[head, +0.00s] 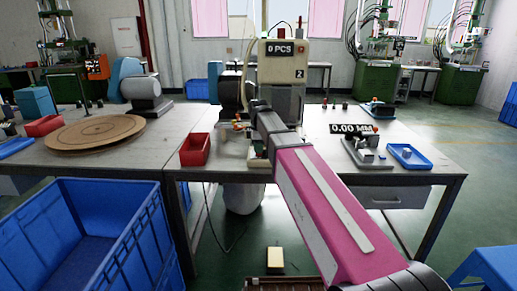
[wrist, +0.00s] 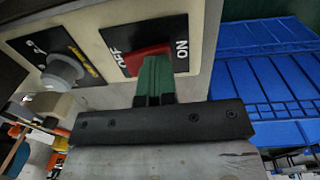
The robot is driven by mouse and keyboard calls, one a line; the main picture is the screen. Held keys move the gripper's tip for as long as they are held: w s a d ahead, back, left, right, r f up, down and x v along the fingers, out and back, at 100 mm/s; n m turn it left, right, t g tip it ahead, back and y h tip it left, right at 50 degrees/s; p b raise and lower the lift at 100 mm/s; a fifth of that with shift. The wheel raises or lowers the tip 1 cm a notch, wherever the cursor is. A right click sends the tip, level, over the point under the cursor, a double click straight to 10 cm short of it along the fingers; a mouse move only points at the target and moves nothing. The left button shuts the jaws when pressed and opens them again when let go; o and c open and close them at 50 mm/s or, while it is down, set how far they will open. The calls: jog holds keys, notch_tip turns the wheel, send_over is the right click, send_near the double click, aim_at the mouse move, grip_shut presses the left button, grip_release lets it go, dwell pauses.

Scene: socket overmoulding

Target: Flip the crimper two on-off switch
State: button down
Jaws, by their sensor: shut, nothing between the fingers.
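Crimper two (head: 284,98) is a beige machine on the table in the head view, with a "0 PCS" display and a "2" label. In the wrist view its on-off switch (wrist: 133,58) is a red rocker on a black plate marked OFF at the left and ON at the right. My gripper (wrist: 156,66) has green fingertips, shut together and empty, over the lower right part of the red rocker. They hide part of it, and I cannot tell whether they touch it. In the head view my arm reaches to the machine and the switch is hidden.
A grey knob (wrist: 62,72) sits left of the switch. A red bin (head: 195,150) stands left of the machine, and a round wooden board (head: 96,132) lies farther left. A blue tray (head: 426,163) and a "0.00 MM" gauge (head: 362,150) are on the right. A blue crate (head: 85,190) stands front left.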

jog(key=shift+w, duration=0.1)
jog(key=shift+w+r, duration=0.2)
jog(key=shift+w, duration=0.5)
jog(key=shift+r, duration=0.1)
jog(key=s+r, duration=0.3)
jog(key=r, duration=1)
jog(key=shift+r, duration=0.3)
